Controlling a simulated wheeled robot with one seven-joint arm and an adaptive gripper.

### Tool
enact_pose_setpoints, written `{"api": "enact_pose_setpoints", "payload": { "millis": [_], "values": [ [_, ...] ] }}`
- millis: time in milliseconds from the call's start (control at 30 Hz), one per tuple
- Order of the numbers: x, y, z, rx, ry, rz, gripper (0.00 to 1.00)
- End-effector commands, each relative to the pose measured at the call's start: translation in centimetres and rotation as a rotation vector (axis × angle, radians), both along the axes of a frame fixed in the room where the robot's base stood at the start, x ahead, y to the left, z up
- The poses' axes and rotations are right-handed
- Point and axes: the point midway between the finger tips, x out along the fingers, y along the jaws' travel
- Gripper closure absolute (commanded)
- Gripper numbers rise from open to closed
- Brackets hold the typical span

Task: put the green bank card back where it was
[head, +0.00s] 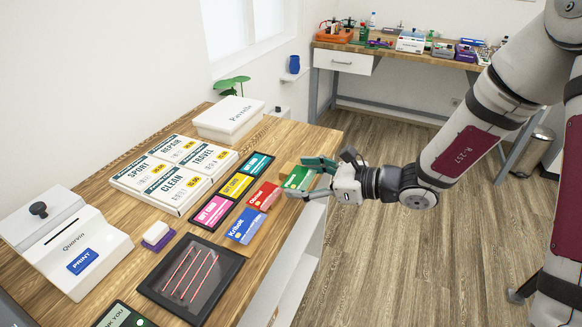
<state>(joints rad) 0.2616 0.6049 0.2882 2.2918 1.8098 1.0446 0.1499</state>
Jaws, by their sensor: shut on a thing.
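The green bank card (293,180) is between the fingers of my gripper (299,177), in the middle of the head view. My gripper is shut on it, and the fingers hide part of the card. The card is at the right edge of the wooden table, beyond the red card (263,195) and roughly in line with it and the blue card (245,226). I cannot tell whether it touches the table or is just above it. To its left a dark tray (228,202) holds teal (257,164), yellow (236,185) and pink (212,210) cards.
Price signs (174,172), a white box (229,118), a white printer (70,245), a sponge-like block (157,234) and a black tray with red-and-white sticks (191,282) stand on the table (120,158). A cluttered bench (400,52) is at the back. The floor right of the table is open.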

Motion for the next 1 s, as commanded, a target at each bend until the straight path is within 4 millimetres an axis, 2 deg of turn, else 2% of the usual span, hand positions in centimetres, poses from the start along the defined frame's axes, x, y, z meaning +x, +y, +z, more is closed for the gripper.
{"api": "enact_pose_setpoints", "payload": {
  "millis": [33, 200, 400, 600, 833, 1000],
  "values": [
    [1.3, 0.5, -0.2, 0.000, -0.002, 0.001, 0.43],
    [5.1, 2.0, -0.6, 0.000, -0.002, 0.001, 0.43],
    [8.6, 3.2, -0.9, 0.001, -0.002, -0.001, 0.43],
    [9.6, 3.5, -1.2, 0.001, 0.001, -0.002, 0.43],
    [9.5, 3.5, -4.0, 0.000, 0.004, -0.001, 0.43],
    [9.5, 3.5, -4.5, 0.000, 0.000, -0.002, 0.43]
  ]
}}
